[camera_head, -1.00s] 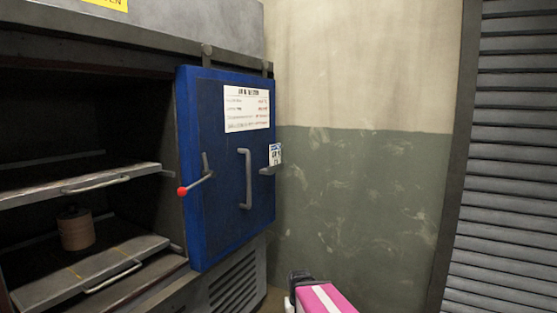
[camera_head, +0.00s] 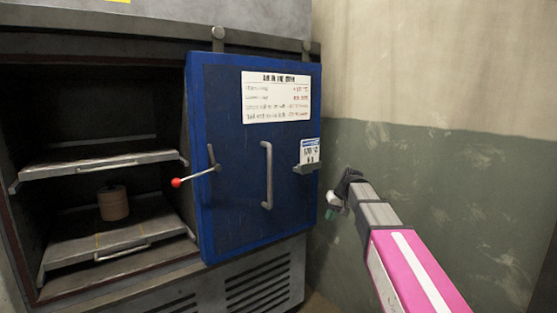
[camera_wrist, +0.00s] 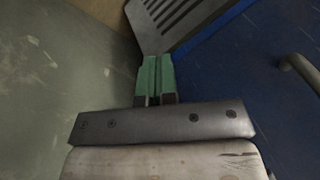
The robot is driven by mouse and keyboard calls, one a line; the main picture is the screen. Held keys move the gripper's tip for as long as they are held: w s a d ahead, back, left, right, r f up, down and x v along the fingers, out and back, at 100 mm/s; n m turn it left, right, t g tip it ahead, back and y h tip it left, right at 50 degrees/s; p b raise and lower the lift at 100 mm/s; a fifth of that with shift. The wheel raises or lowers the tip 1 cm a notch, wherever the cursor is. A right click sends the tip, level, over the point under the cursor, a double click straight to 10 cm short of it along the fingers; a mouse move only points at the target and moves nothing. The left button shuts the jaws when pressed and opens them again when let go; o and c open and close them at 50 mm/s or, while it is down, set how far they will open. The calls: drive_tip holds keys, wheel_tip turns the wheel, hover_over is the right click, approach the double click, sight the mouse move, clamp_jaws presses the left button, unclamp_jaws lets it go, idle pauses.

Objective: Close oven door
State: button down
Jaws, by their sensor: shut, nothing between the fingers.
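The blue oven door (camera_head: 235,215) hangs on an overhead rail, slid to the right of the dark oven opening. It has a grey vertical handle (camera_head: 268,176) and a lever with a red knob (camera_head: 176,183) at its left side. My gripper (camera_head: 332,212) is shut and empty just right of the door's right edge. In the wrist view its green fingertips (camera_wrist: 155,78) are together, with the blue door (camera_wrist: 235,85) to their right and part of the door handle (camera_wrist: 300,72) at the right edge. Whether the fingers touch the door I cannot tell.
Inside the oven (camera_head: 90,110) are two pulled-out shelves, the upper one (camera_head: 100,163) and the lower one (camera_head: 95,258). A brown stack of discs (camera_head: 113,203) stands on the lower one. A green and beige wall (camera_head: 430,175) lies behind my arm.

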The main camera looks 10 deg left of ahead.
drive_tip(key=w+a+r+n+y, duration=0.15)
drive_tip(key=a+r, duration=0.35)
drive_tip(key=r, duration=0.5)
drive_tip(key=a+r+n+g+y, duration=0.1)
drive_tip(key=a+r+n, duration=0.1)
drive_tip(key=a+r, duration=0.55)
drive_tip(key=a+r+n+y, duration=0.1)
drive_tip(key=a+r, duration=0.2)
drive_tip(key=r, duration=0.9)
drive_tip(key=x, duration=1)
drive_tip(key=shift+f, duration=0.3)
drive_tip(key=shift+h, duration=0.25)
drive_tip(key=s+a, duration=1.8)
drive_tip(key=s, duration=0.4)
drive_tip(key=s+a, duration=1.9)
drive_tip(key=s, duration=0.2)
drive_tip(key=shift+s+a, duration=0.15)
drive_tip(key=shift+s, duration=0.25)
drive_tip(key=shift+r, duration=0.1)
